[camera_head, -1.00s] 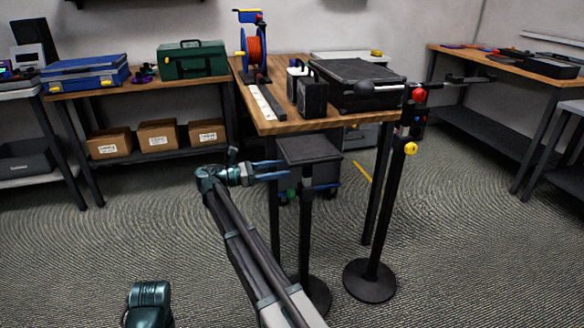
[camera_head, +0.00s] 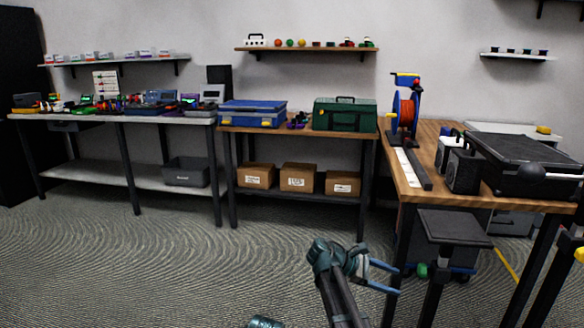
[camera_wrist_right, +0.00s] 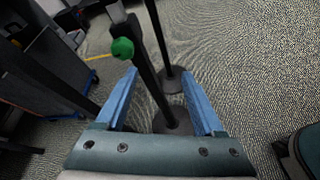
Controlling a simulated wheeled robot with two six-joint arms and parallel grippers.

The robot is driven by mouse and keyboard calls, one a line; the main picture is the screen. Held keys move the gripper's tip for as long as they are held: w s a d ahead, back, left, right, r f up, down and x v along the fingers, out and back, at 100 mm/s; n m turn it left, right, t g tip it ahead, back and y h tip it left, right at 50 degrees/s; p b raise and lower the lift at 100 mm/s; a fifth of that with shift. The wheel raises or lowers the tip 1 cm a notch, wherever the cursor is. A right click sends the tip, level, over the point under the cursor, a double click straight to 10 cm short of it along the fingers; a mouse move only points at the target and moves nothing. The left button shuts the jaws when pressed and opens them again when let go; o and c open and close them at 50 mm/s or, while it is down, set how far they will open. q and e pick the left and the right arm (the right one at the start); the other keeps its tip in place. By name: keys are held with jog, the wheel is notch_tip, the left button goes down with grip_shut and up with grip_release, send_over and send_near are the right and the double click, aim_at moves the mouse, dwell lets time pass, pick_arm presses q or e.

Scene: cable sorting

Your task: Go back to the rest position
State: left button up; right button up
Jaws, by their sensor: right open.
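My right gripper (camera_head: 396,279) is low in the head view, in front of the wooden table. Its blue fingers are apart and hold nothing. In the right wrist view the open fingers (camera_wrist_right: 160,78) frame a dark post with a green knob (camera_wrist_right: 122,48). I cannot tell whether a finger touches the post. A small teal part of my own body (camera_head: 265,322) shows at the bottom edge of the head view. My left gripper is not in view.
Another post (camera_head: 560,270) is at the right edge. Carpet at the left (camera_head: 130,270) is clear.

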jog(key=s+a+f+m+t+y, duration=0.1)
jog(key=s+a+f+m+y, duration=0.45)
jog(key=s+a, duration=0.65)
jog(key=s+a+f+m+y, duration=0.4)
jog(key=s+a+f+y, duration=0.3)
jog(key=s+a, duration=0.5)
notch_tip(320, 180, up, 35)
jog(key=p, duration=3.6)
jog(key=shift+w+a+r, duration=0.15)
jog(key=shift+w+r, duration=0.05)
jog(key=shift+w, duration=0.2)
jog(key=shift+n, duration=0.25)
